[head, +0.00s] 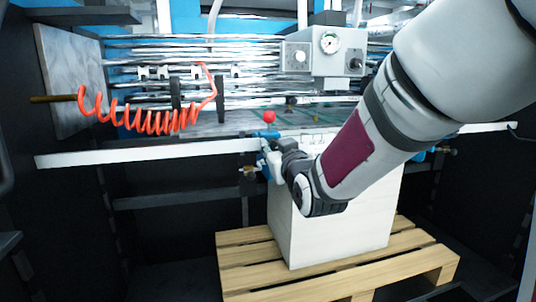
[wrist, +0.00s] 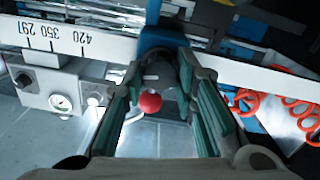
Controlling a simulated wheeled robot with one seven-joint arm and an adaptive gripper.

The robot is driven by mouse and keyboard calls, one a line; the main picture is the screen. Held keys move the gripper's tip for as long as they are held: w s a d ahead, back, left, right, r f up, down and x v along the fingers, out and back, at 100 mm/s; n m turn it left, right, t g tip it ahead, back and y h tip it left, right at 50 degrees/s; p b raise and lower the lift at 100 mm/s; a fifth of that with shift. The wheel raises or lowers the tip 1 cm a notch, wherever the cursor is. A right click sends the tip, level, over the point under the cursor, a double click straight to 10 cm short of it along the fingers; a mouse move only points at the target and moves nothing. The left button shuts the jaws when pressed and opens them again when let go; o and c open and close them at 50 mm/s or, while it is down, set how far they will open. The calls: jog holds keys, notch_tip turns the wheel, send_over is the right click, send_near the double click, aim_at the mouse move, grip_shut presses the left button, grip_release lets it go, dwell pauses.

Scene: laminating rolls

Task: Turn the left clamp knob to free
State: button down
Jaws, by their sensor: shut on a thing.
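The left clamp is a blue block (head: 265,135) on the white ruled rail, left of centre in the head view. In the wrist view its blue body (wrist: 160,38) straddles the rail at the top middle. The dark grey left clamp knob (wrist: 158,72) lies below it, between the fingers. My gripper (head: 270,152) reaches the clamp from the front, and my wrist hides most of the knob in the head view. In the wrist view my gripper (wrist: 162,65) has a finger on each side of the knob and is shut on it. The knob's angle cannot be read.
A red ball (head: 269,116) stands just above the clamp. The white rail (head: 150,153) crosses the machine front. Another blue clamp (head: 438,150) is at right. A white box (head: 345,220) on a wooden pallet (head: 250,283) stands below. An orange coiled hose (head: 150,122) hangs at left.

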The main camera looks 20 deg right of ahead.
jog(key=n+b, duration=0.4)
jog(key=shift+a+f+n+b, duration=0.1)
jog(key=shift+f+n+b, duration=0.1)
jog(key=shift+n+b, duration=0.15)
jog(key=n+b, duration=0.3)
jog(key=b, duration=0.1)
jog(key=shift+n, duration=0.25)
jog(key=n+b, duration=0.3)
jog(key=b, duration=0.1)
jog(key=shift+f+n+b, duration=0.15)
jog(key=shift+n+b, duration=0.15)
jog(key=shift+b, duration=0.05)
jog(key=n+b, duration=0.3)
jog(key=b, duration=0.1)
jog(key=shift+n, duration=0.3)
jog(key=shift+b, duration=0.4)
jog(key=c, duration=1.3)
grip_release()
